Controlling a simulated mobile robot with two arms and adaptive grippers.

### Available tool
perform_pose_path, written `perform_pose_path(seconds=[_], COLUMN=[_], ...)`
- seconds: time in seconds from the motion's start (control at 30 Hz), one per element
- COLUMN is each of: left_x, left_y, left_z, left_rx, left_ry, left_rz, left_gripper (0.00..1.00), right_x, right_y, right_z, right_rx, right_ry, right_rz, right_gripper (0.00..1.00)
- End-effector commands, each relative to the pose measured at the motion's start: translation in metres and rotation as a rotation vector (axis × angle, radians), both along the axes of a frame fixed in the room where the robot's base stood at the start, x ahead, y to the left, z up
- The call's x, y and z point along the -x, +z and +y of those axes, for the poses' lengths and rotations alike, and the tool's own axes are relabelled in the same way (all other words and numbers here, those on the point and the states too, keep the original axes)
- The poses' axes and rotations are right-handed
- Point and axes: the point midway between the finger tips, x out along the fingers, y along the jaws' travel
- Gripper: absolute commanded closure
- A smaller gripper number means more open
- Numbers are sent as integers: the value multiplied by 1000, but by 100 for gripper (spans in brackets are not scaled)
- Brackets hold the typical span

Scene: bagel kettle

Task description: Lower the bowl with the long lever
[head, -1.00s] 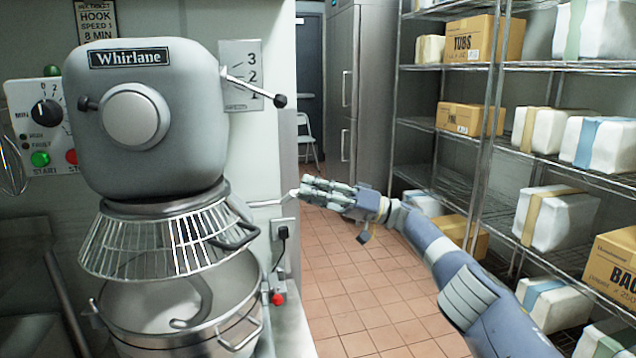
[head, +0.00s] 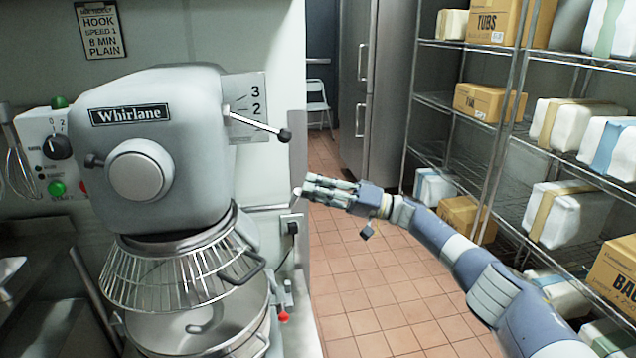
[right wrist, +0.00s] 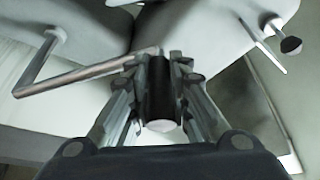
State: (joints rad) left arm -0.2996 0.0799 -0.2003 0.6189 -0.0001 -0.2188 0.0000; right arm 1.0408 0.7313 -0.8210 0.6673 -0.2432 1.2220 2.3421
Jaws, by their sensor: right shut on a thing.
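The grey mixer (head: 165,150) stands at the left of the head view. Its metal bowl (head: 245,318) sits under the wire guard (head: 170,280), with the hook hanging inside. The long lever (head: 268,208) is a thin metal rod reaching right from the mixer's side. It also shows in the right wrist view (right wrist: 85,72), bent near the mixer, with a black grip (right wrist: 160,95) at its end. My right gripper (head: 303,190) is shut around that grip, and its fingers (right wrist: 158,90) lie on both sides of it. My left gripper is out of view.
A short speed lever with a black knob (head: 284,135) sticks out above my right gripper. A shelf rack (head: 480,125) with boxes and wrapped packs stands at the right. The tiled floor (head: 370,290) between is clear. A plug and cord (head: 292,228) are near the lever.

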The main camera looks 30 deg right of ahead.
Motion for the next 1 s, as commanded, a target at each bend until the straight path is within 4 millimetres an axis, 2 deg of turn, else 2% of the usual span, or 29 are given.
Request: perform_pose_path(seconds=[0.03, 0.3, 0.83, 0.87, 0.9, 0.93, 1.0], left_x=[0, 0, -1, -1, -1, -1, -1], left_y=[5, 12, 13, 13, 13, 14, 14], left_z=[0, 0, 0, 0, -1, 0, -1], left_rx=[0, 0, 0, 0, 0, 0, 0], left_ry=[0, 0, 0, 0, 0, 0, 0], left_rz=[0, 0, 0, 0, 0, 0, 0], left_gripper=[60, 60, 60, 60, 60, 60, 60], right_x=[-1, 0, 0, 0, 0, 0, 0], right_y=[5, 7, 8, 8, 8, 8, 8], right_z=[4, 4, 4, 4, 4, 4, 3], right_rx=[-4, -10, -11, -11, -10, -11, -10], right_ry=[4, 5, 7, 7, 6, 7, 6], right_rz=[5, 25, 28, 28, 27, 26, 27], right_gripper=[100, 100, 100, 77, 68, 62, 61])
